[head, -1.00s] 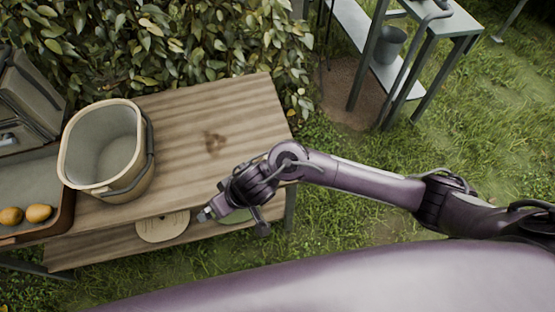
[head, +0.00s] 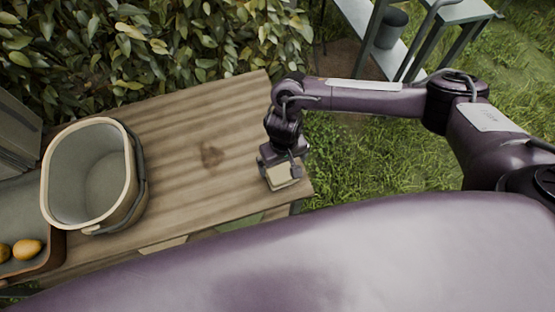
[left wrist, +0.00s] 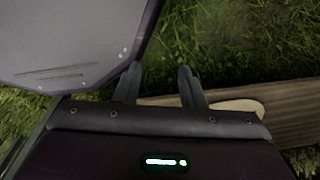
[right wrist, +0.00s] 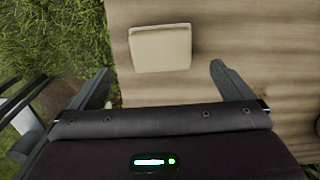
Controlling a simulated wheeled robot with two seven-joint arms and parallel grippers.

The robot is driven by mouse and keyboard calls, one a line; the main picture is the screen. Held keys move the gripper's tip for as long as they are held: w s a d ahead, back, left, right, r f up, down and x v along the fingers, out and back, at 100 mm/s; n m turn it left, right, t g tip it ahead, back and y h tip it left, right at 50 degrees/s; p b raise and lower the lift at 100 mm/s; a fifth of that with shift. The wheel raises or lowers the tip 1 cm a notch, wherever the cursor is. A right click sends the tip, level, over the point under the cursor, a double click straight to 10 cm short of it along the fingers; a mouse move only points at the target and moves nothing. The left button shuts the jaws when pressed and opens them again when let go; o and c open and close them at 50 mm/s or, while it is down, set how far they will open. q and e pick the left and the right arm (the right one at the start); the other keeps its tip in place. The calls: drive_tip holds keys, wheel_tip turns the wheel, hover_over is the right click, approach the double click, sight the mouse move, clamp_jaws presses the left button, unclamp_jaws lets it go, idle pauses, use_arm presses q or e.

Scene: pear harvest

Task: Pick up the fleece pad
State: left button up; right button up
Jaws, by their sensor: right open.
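A pale cream, square pad, which looks like the fleece pad (right wrist: 160,48), lies on the wooden table in the right wrist view, ahead of the fingers and between their lines. In the head view the pad (head: 283,175) shows near the table's right front corner, partly covered by my right gripper (head: 284,160). My right gripper is open and empty, pointing down; its fingers also show in the right wrist view (right wrist: 160,85). My left gripper (left wrist: 158,85) is empty, its fingers apart, over grass and a wooden board edge; it is not seen in the head view.
A cream basket (head: 130,215) with a dark handle stands on the table's left. A tray with yellow pears (head: 27,249) is beside it. The wooden table (head: 190,110) is clear in its middle. A leafy hedge (head: 180,40) is behind; a metal rack (head: 420,60) stands back right.

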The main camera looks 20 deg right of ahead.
wheel_tip(320, 180, down, 4)
drive_tip(key=shift+s+r, duration=0.15)
drive_tip(key=shift+r, duration=0.05)
wheel_tip(320, 180, down, 4)
drive_tip(key=shift+a+r+b, duration=0.1)
drive_tip(key=shift+r+b, duration=0.1)
drive_tip(key=shift+b, duration=0.1)
drive_tip(key=shift+f, duration=0.15)
drive_tip(key=c, duration=0.9)
wheel_tip(320, 180, up, 15)
drive_tip(key=p, duration=0.2)
use_arm(q)
drive_tip(key=s+r+p, duration=0.2)
drive_tip(key=r, duration=0.1)
drive_tip(key=shift+r, duration=0.25)
use_arm(e)
wheel_tip(320, 180, up, 5)
hover_over(282, 173)
